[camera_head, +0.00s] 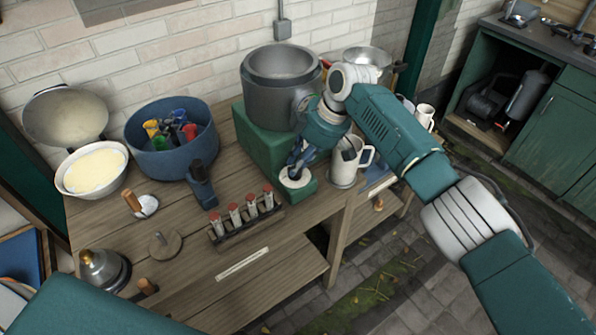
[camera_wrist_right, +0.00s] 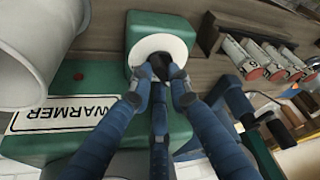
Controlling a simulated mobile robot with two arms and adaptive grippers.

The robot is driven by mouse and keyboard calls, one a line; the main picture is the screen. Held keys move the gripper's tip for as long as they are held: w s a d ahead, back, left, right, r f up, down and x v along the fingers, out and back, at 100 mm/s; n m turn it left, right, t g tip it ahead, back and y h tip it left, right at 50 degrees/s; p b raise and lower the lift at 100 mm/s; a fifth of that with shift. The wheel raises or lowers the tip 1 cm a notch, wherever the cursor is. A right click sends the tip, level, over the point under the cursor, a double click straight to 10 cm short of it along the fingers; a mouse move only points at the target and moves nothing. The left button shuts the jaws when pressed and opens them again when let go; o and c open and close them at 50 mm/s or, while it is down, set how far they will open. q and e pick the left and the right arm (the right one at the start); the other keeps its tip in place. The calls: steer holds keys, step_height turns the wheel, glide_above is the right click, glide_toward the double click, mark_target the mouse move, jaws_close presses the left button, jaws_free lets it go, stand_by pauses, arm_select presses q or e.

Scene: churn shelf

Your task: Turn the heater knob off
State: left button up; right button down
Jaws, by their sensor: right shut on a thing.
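The green warmer (camera_head: 258,150) stands on the wooden bench under a grey metal pot (camera_head: 282,85). Its heater knob (camera_wrist_right: 163,66) is small and dark, on a round white dial (camera_wrist_right: 158,44); the dial also shows in the head view (camera_head: 296,177). My right gripper (camera_head: 297,168) reaches down to the dial. In the wrist view, its blue fingers (camera_wrist_right: 160,80) are shut on the knob and cover part of it. The "WARMER" label (camera_wrist_right: 65,113) and a small red dot (camera_wrist_right: 78,76) are on the warmer. My left gripper is out of view.
A white mug (camera_head: 350,162) stands right of the dial. A rack of red-topped vials (camera_head: 245,219) is left of it.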

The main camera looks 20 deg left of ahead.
steer(key=shift+a+n+b, duration=0.1)
steer(key=shift+n+b, duration=0.5)
steer(key=shift+b, duration=0.1)
steer(key=c, duration=1.6)
jaws_free()
steer(key=shift+c, duration=0.2)
